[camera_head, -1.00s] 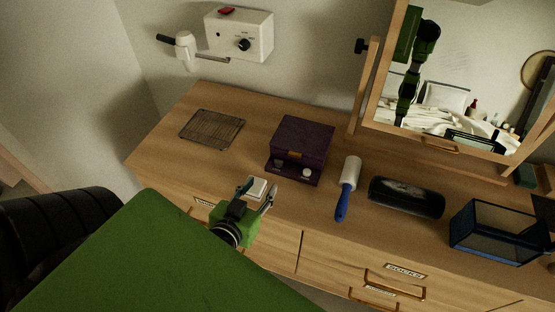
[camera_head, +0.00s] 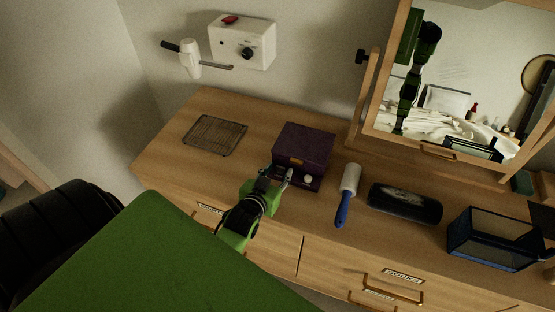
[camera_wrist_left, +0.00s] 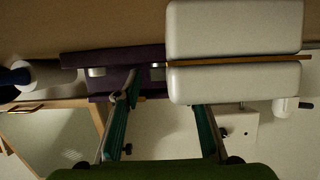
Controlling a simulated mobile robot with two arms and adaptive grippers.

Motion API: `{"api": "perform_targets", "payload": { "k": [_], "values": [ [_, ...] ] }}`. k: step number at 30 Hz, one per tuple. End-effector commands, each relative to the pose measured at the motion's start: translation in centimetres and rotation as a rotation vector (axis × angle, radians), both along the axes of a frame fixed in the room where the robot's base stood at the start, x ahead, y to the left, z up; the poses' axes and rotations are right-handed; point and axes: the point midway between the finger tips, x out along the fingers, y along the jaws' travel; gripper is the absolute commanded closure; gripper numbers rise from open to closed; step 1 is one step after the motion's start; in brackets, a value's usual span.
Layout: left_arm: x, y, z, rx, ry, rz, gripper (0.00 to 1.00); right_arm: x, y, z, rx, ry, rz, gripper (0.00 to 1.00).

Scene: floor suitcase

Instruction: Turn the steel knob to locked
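The purple box (camera_head: 303,143) stands on the dresser top, its lid shut, with a low front ledge. A pale round knob (camera_head: 308,180) shows at the right of its front. A second knob on the left is hidden there by my left gripper (camera_head: 277,176). In the left wrist view, the purple box (camera_wrist_left: 85,60) appears upside down with one knob (camera_wrist_left: 97,72) and a small silvery piece (camera_wrist_left: 158,73), probably the steel knob. My left gripper (camera_wrist_left: 163,106) is open, its fingers apart and close to the box front; contact cannot be told. My right gripper is out of view.
A white rounded block (camera_wrist_left: 235,82) fills much of the wrist view. A lint roller (camera_head: 348,190) lies right of the box, then a dark case (camera_head: 404,202) and a glass box (camera_head: 490,240). A wire rack (camera_head: 214,135) lies left. A mirror (camera_head: 450,80) stands behind.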

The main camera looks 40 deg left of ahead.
Motion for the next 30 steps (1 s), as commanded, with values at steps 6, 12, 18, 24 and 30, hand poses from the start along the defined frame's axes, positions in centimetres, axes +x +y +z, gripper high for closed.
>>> {"api": "perform_targets", "payload": {
  "k": [6,12,18,24,30],
  "values": [
    [-0.02,0.00,0.01,0.000,0.000,0.000,0.81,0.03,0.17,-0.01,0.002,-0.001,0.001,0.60],
    [-0.04,-0.02,0.01,0.000,0.000,0.000,1.00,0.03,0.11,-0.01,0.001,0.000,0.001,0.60],
    [-0.05,0.06,0.05,0.001,0.000,-0.016,1.00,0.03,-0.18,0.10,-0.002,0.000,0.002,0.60],
    [-0.11,0.28,0.09,0.006,0.002,-0.077,1.00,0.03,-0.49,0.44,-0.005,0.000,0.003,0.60],
    [-0.11,0.67,0.03,0.009,0.004,-0.188,1.00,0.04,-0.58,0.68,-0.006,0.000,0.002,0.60]
  ]
}}
